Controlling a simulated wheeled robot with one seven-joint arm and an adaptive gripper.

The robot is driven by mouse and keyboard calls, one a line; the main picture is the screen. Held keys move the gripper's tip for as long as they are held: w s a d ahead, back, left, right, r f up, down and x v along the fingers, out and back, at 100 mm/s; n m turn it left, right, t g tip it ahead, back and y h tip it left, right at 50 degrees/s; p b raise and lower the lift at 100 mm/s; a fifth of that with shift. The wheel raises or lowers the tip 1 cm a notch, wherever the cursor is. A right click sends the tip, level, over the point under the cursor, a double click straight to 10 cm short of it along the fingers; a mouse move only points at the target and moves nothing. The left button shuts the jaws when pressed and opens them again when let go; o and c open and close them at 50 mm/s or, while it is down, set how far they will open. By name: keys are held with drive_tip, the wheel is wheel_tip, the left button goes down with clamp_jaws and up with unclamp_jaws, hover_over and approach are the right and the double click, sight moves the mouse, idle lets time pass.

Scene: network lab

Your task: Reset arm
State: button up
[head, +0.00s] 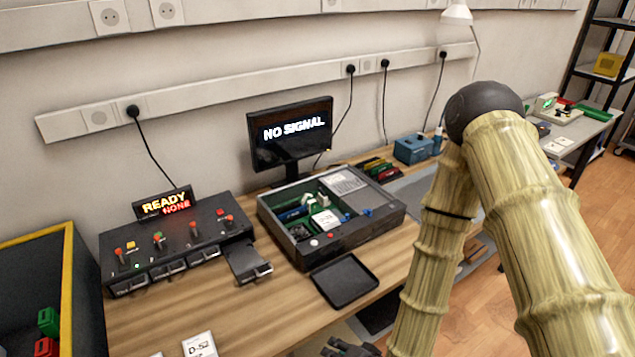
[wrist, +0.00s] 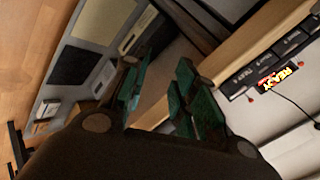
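My arm (head: 545,230), with pale ribbed links and a dark round elbow, rises at the right of the head view and covers part of the table behind it. My gripper (wrist: 160,98) shows in the wrist view with its two green-padded fingers apart. Nothing is seen between them. In the head view only a dark part of my gripper (head: 352,348) shows at the bottom edge, low beside the table's front. Its fingertips cannot be made out there.
On the wooden table (head: 215,308) stand a switch box with a READY sign (head: 166,203), an open device case (head: 357,236), a black tray (head: 345,281) and a NO SIGNAL monitor (head: 290,133). A yellow-edged bin (head: 68,290) is at left. Floor (head: 480,310) shows at right.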

drive_tip(key=s+d+f+n+g+h+b, duration=0.5)
drive_tip(key=s+d+f+g, duration=0.2)
drive_tip(key=s+d+f, duration=1)
drive_tip(key=shift+s+f+n+g+h, duration=0.35)
drive_tip(key=shift+s+f, duration=0.3)
drive_tip(key=shift+s, duration=0.55)
